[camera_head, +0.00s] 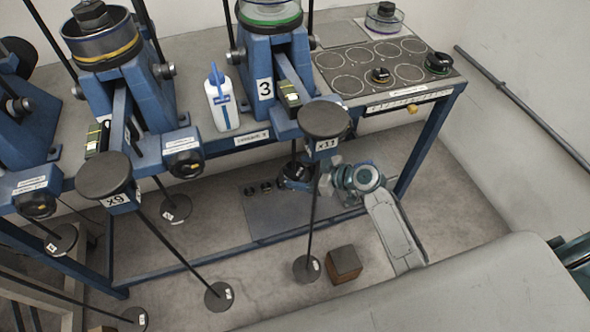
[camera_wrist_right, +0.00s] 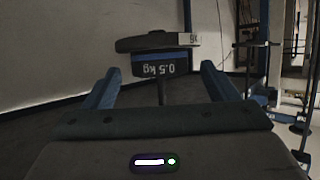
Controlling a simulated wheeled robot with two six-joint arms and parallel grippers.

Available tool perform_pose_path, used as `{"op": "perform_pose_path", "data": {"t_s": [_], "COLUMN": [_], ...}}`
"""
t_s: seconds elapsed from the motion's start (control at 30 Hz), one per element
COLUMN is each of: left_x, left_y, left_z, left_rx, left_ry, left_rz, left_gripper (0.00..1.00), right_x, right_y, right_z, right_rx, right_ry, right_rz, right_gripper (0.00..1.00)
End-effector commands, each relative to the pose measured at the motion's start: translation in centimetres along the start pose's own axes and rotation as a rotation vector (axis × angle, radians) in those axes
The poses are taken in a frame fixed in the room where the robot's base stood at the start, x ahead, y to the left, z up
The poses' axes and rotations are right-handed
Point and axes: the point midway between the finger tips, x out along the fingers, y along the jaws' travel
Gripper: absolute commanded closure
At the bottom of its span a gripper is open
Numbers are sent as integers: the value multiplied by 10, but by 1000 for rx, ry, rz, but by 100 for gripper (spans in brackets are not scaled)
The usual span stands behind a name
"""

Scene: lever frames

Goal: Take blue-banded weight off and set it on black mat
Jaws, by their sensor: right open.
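The blue-banded weight (camera_wrist_right: 160,67), marked 0.5 kg, appears upside down in the right wrist view. It is on a thin rod against a dark round pan (camera_wrist_right: 155,43). In the head view this dark weight (camera_head: 296,172) hangs low under lever 3. My right gripper (camera_head: 326,183) comes to it from the right. Its two blue fingers (camera_wrist_right: 160,88) are open, one on each side of the rod; contact is not visible. The dark mat (camera_head: 345,61) with pale circles lies on the bench's right end. Orange-banded (camera_head: 380,76) and green-banded (camera_head: 438,63) weights stand on it. My left gripper is out of view.
Blue lever frames stand along the bench, with a white bottle (camera_head: 221,102) between two of them. A brown block (camera_head: 344,264) is on the floor. Several mat circles are empty.

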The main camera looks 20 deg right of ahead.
Motion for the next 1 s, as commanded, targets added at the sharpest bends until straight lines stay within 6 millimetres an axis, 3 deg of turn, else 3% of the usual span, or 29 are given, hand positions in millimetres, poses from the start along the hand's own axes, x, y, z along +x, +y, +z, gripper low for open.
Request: {"op": "perform_pose_path", "data": {"t_s": [0.2, 0.47, 0.77, 1.0], "left_x": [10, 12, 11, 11], "left_y": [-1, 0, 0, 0], "left_z": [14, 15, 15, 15], "left_rx": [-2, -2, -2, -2], "left_ry": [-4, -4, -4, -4], "left_rz": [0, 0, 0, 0], "left_gripper": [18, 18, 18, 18], "right_x": [24, 27, 27, 26], "right_y": [0, 0, 0, 0], "right_z": [-2, 0, 0, -2], "right_rx": [3, 1, 1, 0], "right_ry": [0, -1, -1, 1], "right_rz": [0, 0, 0, 1], "right_gripper": [20, 20, 75, 75]}}
